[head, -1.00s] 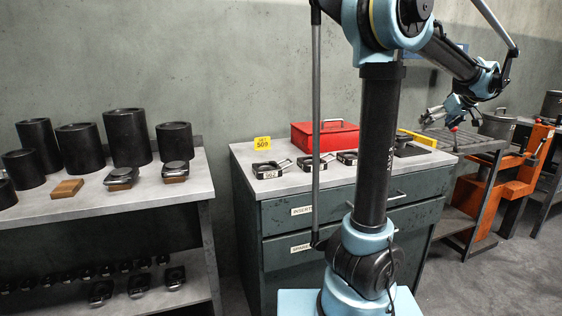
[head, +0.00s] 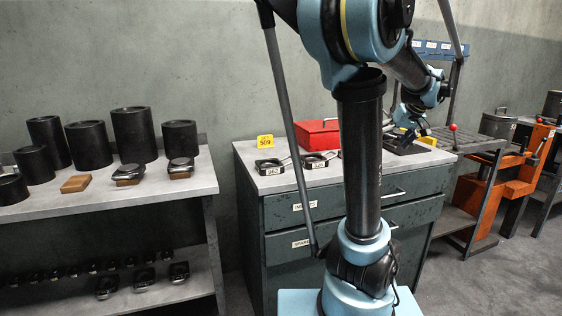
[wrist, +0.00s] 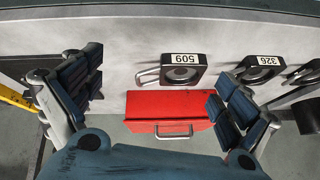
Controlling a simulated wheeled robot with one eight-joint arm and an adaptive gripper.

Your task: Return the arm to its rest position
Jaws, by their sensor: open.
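My arm stands upright in the middle of the head view, its upper links leaning over the cabinet. My gripper (head: 408,136) is partly hidden behind my arm, above the right part of the cabinet top. In the wrist view my gripper (wrist: 155,88) is open, its two dark ribbed fingers spread wide at left and right. Nothing is held between them. A red box (wrist: 170,107) with a handle shows between and beyond the fingers, apart from them.
The red box (head: 318,134) stands behind. Black cylinders (head: 134,135) fill the left bench. An orange press frame (head: 512,170) stands right.

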